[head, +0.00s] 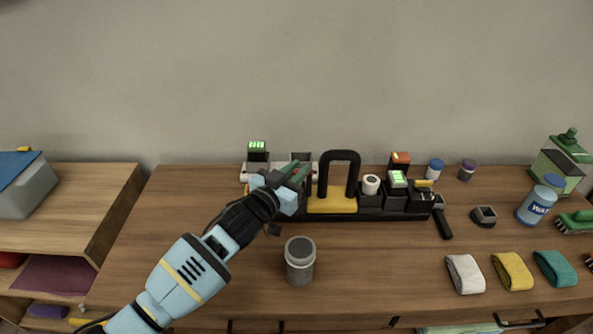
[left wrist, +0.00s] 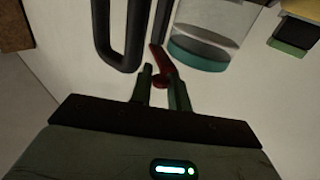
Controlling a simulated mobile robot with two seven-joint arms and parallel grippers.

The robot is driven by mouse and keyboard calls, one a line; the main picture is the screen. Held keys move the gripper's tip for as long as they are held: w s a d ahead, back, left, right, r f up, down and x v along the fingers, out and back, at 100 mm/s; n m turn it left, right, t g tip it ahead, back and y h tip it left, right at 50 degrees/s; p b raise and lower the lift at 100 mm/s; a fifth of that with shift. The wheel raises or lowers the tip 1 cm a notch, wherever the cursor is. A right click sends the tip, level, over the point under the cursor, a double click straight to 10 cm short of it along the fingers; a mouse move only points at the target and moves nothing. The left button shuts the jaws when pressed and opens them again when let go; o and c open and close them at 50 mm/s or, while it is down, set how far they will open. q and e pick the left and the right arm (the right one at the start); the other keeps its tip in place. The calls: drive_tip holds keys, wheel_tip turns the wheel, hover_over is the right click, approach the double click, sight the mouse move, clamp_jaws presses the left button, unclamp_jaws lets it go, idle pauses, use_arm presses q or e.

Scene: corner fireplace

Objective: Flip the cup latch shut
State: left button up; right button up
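My left gripper (head: 296,171) reaches over the black rack at the back of the table. In the left wrist view its two green fingers (left wrist: 161,78) stand a little apart. A small red lever (left wrist: 163,58), which looks like the latch, lies at and just beyond the fingertips. Whether a finger touches it I cannot tell. Beside it is a clear cup (left wrist: 205,38) with a teal band. In the head view the gripper hides most of this spot. My right gripper is not in view.
A thick black loop handle (head: 338,155) on a yellow block (head: 332,204) stands just right of the gripper. A grey canister (head: 300,262) stands in front of the rack. Rolled cloths (head: 512,271) lie at the front right.

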use_arm(q)
clamp_jaws()
